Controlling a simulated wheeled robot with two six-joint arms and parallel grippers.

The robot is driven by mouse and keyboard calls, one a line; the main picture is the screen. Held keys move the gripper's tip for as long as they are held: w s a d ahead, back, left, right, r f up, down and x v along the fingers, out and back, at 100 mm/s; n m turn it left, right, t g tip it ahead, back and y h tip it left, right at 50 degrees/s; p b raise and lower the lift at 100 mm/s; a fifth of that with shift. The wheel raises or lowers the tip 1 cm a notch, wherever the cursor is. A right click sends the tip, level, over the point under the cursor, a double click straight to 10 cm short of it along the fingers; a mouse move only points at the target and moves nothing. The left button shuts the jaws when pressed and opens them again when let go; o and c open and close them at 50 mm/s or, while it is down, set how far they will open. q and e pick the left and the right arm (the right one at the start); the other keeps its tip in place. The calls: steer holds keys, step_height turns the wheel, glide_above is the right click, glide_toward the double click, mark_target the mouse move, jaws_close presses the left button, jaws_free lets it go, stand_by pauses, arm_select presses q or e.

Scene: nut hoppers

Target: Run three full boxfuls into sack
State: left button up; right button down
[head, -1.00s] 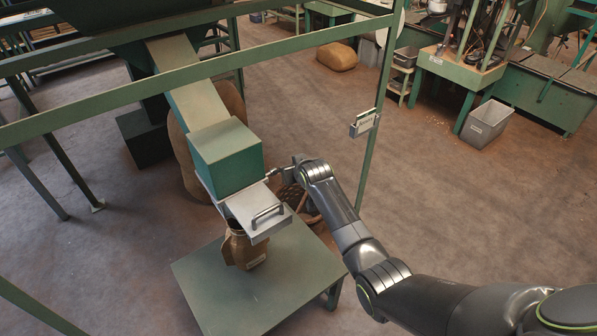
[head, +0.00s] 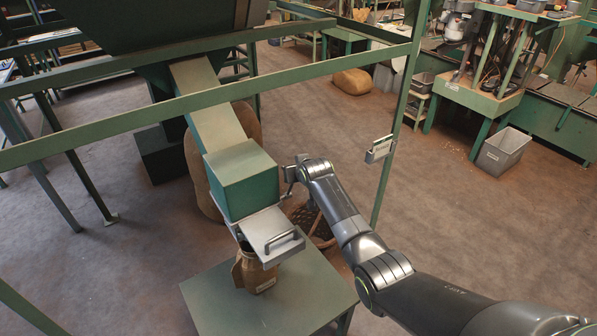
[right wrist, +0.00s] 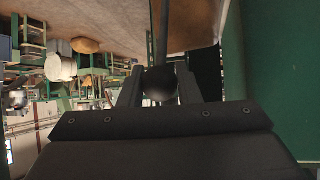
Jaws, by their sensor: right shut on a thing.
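A green box (head: 243,182) sits at the lower end of a sloping chute (head: 212,118). A silver slide plate with a bar handle (head: 275,236) sticks out below the box's front. A brown sack (head: 258,274) with a label stands upright under the plate on a green table (head: 235,305); its mouth is hidden. My right gripper (head: 287,186) is at the box's right side. In the right wrist view its jaws (right wrist: 158,88) are shut on a dark ball knob (right wrist: 158,82) on a rod. My left gripper is not in view.
A green frame rail (head: 330,65) crosses above the chute, and a post (head: 395,185) with a card holder (head: 380,149) stands right of my arm. A wicker basket (head: 318,228) is on the floor behind the table. A grey bin (head: 502,150) stands far right.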

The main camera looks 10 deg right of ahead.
steer(key=shift+w+r, duration=0.1)
steer(key=shift+r, duration=0.05)
steer(key=c, duration=1.3)
jaws_free()
steer(key=shift+a, duration=0.1)
steer(key=shift+o, duration=1.2)
steer(key=a+b+v, duration=0.1)
steer(key=v, duration=1.6)
steer(key=shift+s+d, duration=0.25)
steer(key=shift+d, duration=0.2)
